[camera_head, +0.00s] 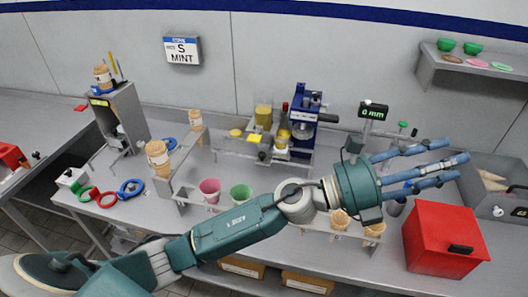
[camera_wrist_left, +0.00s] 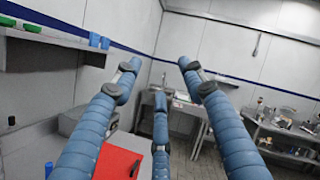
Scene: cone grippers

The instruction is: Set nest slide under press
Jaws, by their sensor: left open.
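A blue press (camera_head: 304,122) stands on the bench against the back wall, right of centre. A low grey framed fixture (camera_head: 240,152) with yellow parts on it sits just left of the press and reaches its foot. I cannot tell which part of it is the nest slide, or whether it lies under the press. My left gripper (camera_head: 458,160) is open and empty, its blue fingers spread above the right part of the bench, well right of the press. Its fingers also show spread in the left wrist view (camera_wrist_left: 160,75). My right gripper is not in view.
A red box (camera_head: 443,238) stands below and right of my left gripper. A green-lit display (camera_head: 374,111) on a post stands between press and gripper. A wall shelf (camera_head: 475,68) is upper right.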

